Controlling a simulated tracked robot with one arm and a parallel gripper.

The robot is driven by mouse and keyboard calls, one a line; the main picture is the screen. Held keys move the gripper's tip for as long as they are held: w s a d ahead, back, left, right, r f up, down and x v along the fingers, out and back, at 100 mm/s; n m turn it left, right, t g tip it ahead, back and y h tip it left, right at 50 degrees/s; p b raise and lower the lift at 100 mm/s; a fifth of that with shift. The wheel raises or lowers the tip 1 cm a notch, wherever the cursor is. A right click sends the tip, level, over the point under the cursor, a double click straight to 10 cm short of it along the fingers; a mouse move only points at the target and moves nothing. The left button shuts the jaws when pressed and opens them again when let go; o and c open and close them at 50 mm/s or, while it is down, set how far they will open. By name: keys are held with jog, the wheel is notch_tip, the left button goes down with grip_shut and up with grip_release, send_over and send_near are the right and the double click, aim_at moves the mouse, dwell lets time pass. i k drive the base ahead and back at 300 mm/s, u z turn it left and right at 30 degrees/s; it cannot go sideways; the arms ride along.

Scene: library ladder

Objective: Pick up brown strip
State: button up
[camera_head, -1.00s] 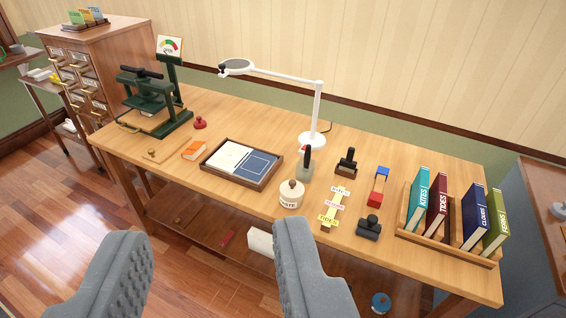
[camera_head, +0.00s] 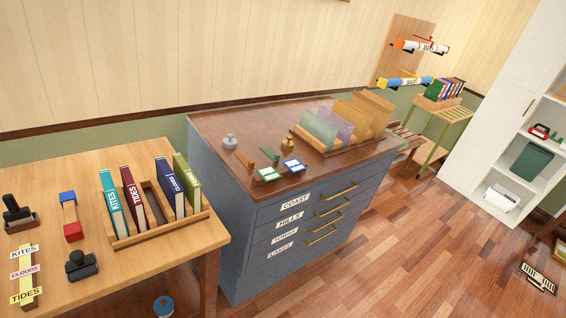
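My gripper is out of view. I cannot tell for sure which of these is the brown strip of the task.
The grey drawer cabinet (camera_head: 320,232) holds a wooden file rack (camera_head: 327,148), a grey knob-like piece (camera_head: 229,141) and green and blue cards. A wooden book rack (camera_head: 160,237) stands on the table (camera_head: 75,176). Open floor (camera_head: 400,250) lies at the right.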

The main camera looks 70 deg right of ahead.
aim_at(250, 165)
jog(key=u, duration=0.25)
jog(key=i, duration=1.65)
jog(key=z, duration=1.65)
